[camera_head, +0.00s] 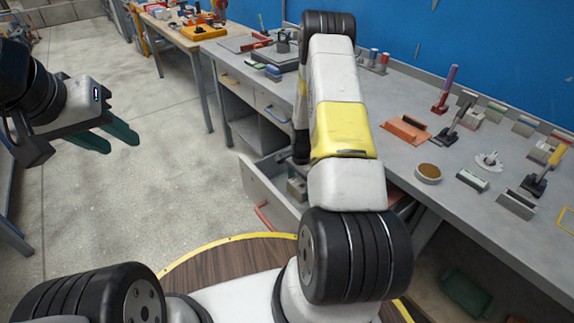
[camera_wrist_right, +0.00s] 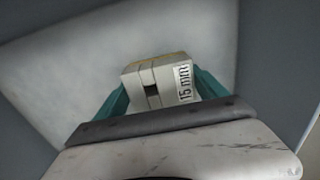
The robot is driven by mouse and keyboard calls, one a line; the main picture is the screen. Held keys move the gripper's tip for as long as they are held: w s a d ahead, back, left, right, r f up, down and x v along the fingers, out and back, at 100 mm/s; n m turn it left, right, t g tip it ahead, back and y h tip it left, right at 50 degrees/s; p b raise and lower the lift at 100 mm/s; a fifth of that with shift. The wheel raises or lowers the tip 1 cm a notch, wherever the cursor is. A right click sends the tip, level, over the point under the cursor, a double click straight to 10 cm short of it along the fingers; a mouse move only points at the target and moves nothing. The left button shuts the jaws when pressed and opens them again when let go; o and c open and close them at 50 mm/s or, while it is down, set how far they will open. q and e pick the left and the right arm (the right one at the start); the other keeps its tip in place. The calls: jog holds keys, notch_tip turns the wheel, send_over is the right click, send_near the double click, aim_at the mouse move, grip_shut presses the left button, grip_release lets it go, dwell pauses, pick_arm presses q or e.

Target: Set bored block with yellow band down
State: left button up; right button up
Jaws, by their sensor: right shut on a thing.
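The bored block (camera_wrist_right: 160,82) is pale grey, with a dark square opening in its front face and a "15 mm" label. A thin yellowish edge shows along its top. My right gripper (camera_wrist_right: 163,88) is shut on it, with one teal finger at each side. Behind the block is a plain pale grey surface; I cannot tell whether the block touches it. In the head view my right arm hides most of that gripper, near an open drawer (camera_head: 256,188). My left gripper (camera_head: 121,142) is open and empty over the floor at the left.
The drawer with a red handle (camera_head: 263,215) sticks out from the grey workbench (camera_head: 400,164). Several banded blocks (camera_head: 494,112), an orange tool (camera_head: 405,130) and a round tin (camera_head: 428,173) stand on the bench. A yellow outline (camera_head: 560,217) marks its right end.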

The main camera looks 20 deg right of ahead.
jog(key=o, duration=1.6)
notch_tip(320, 180, up, 12)
notch_tip(320, 180, up, 13)
jog(key=n+t, duration=0.2)
jog(key=n, duration=0.1)
send_over(300, 184)
jog(key=a, duration=0.3)
jog(key=s+a+r+n, duration=0.2)
jog(key=s+r, duration=0.1)
jog(key=r, duration=0.2)
jog(key=s+a+r+n, duration=0.1)
jog(key=s+a+r, duration=0.1)
jog(key=r, duration=0.3)
jog(key=s+a+r+n+t+y, duration=0.1)
jog(key=s+a+r+n+t, duration=0.1)
jog(key=s+r, duration=0.4)
jog(key=s+a+r+n+t+y, duration=0.1)
jog(key=s+a+r+n, duration=0.3)
jog(key=s, duration=0.9)
notch_tip(300, 184, up, 3)
jog(key=n+t, duration=0.1)
jog(key=n, duration=0.1)
jog(key=shift+a+n, duration=0.15)
jog(key=shift+n, duration=0.25)
